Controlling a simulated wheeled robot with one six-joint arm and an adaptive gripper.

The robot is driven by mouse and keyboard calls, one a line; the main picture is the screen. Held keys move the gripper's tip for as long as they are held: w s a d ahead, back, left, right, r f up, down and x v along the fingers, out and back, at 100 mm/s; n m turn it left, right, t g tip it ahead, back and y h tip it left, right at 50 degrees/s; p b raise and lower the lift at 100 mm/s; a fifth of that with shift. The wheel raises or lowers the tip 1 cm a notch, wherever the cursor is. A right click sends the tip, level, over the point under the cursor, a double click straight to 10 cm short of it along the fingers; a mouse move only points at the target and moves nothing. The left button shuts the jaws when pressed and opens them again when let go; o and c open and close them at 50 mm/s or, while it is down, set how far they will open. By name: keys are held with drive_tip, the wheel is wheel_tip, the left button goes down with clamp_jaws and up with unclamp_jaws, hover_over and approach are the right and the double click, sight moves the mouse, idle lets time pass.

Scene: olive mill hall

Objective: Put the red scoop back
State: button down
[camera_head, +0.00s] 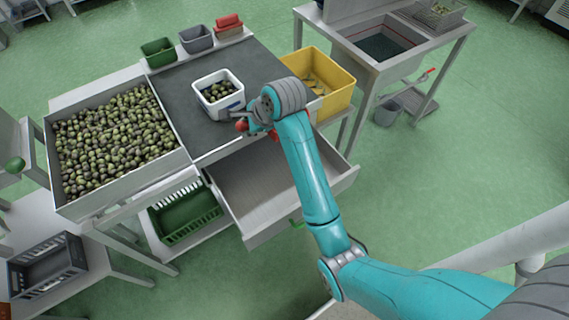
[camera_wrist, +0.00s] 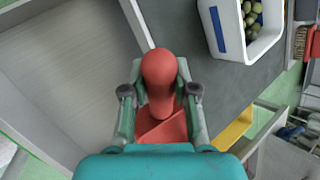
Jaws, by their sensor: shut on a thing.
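The red scoop (camera_wrist: 160,75) is between the fingers of my gripper (camera_wrist: 160,92) in the wrist view. Its rounded handle end points away from the wrist, and a flat red part shows nearer the palm. My gripper is shut on it. In the head view my gripper (camera_head: 256,120) is beside the white tub, over the front edge of the dark worktop and above the open drawer (camera_head: 262,190). Only a bit of the scoop (camera_head: 241,125) shows there; my arm hides the rest. The drawer's visible floor is bare.
A white tub (camera_head: 207,104) of olives stands on the dark worktop (camera_head: 180,95). A large tray (camera_head: 128,190) of olives is at left. Green (camera_head: 157,52), grey (camera_head: 196,39) and red (camera_head: 228,24) bins line the back. A yellow crate (camera_head: 338,97) is at right.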

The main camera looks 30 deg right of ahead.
drive_tip(key=shift+n, duration=0.3)
drive_tip(key=shift+s+a+f, duration=0.5)
drive_tip(key=shift+s+f, duration=0.05)
drive_tip(key=shift+f, duration=2.25)
drive_tip(key=shift+s+a+f, duration=0.55)
drive_tip(key=shift+f, duration=2.2)
drive_tip(key=shift+s+a+f, duration=0.5)
drive_tip(key=shift+s+f, duration=0.05)
drive_tip(key=shift+f, duration=2.4)
drive_tip(key=c, duration=0.9)
unclamp_jaws()
drive_tip(key=v, duration=1.2)
drive_tip(key=shift+d, duration=0.2)
